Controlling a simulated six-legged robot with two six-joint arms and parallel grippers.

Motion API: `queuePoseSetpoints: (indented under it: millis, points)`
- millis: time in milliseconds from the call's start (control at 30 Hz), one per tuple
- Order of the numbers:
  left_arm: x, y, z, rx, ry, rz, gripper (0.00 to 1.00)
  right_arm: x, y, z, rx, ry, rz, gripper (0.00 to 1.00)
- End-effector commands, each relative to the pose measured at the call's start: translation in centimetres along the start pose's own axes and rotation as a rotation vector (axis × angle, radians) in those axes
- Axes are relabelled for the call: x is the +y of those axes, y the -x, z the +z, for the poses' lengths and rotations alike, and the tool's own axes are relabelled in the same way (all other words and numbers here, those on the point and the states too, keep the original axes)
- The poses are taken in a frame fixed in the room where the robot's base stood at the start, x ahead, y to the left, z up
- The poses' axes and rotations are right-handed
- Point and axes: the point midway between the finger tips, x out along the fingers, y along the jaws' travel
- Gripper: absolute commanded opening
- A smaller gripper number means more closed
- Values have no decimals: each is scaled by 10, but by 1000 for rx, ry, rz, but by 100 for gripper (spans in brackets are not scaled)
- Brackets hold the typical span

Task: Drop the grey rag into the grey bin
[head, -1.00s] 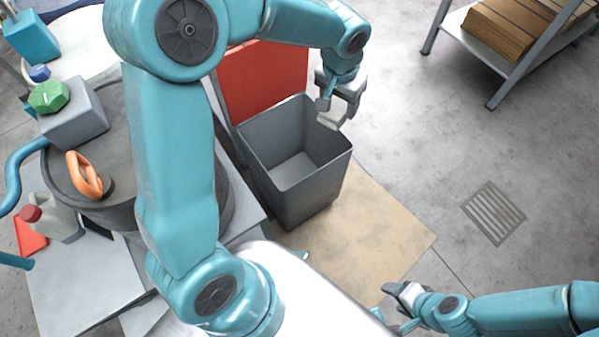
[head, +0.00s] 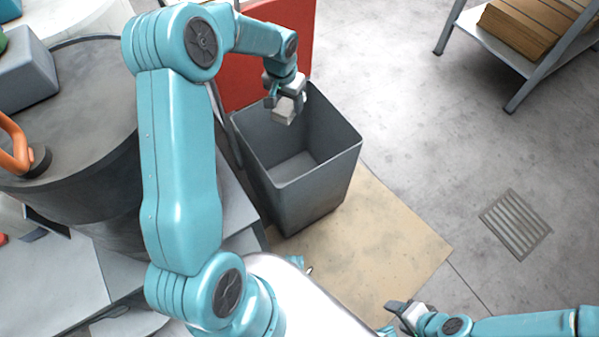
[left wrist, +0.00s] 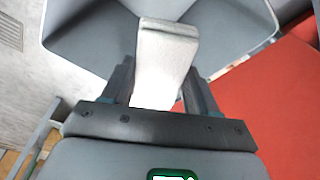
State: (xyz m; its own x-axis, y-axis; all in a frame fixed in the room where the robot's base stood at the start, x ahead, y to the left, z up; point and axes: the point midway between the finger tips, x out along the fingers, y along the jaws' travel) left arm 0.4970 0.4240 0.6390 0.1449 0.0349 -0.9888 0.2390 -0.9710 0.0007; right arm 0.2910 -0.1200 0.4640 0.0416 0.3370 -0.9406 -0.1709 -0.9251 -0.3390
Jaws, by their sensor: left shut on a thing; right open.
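My left gripper (head: 286,98) is shut on the grey rag (head: 284,112), a small pale grey folded piece. In the left wrist view the rag (left wrist: 163,60) sticks out between the two fingers. The grey bin (head: 300,197) is an open, empty-looking box on the floor. The gripper and rag are above the bin's opening, near its back side. The bin's interior also shows behind the rag in the left wrist view (left wrist: 90,32). My right gripper (head: 402,312) is open and empty at the lower right, away from the bin.
A red panel (head: 262,60) stands behind the bin. A dark round drum (head: 80,130) with an orange ring (head: 14,150) on it is at the left. A shelf with brown boards (head: 520,30) is at the upper right. The floor right of the bin is clear.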

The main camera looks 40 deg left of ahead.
Motion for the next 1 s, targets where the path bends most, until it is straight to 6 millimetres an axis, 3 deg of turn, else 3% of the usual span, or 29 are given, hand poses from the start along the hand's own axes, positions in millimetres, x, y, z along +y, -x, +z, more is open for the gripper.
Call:
queuePoseSetpoints:
  millis: [33,167,467,500,567,600,867,1000]
  points:
    - [0,-12,1,0,0,0,30,4,-10,0,0,0,0,57]
    - [0,-25,2,1,0,0,30,6,-18,0,0,0,0,57]
    - [0,-27,2,1,0,0,30,7,-18,0,0,0,0,57]
    - [0,-27,2,1,0,0,65,7,-18,0,0,0,0,57]
    - [0,-27,2,1,0,0,85,7,-18,0,0,0,0,57]
    - [0,-27,2,1,0,0,88,7,-18,0,0,0,0,57]
    - [0,-26,2,1,0,0,88,6,-18,0,0,0,0,57]
    - [0,-12,1,3,0,0,88,5,-14,0,0,0,0,57]
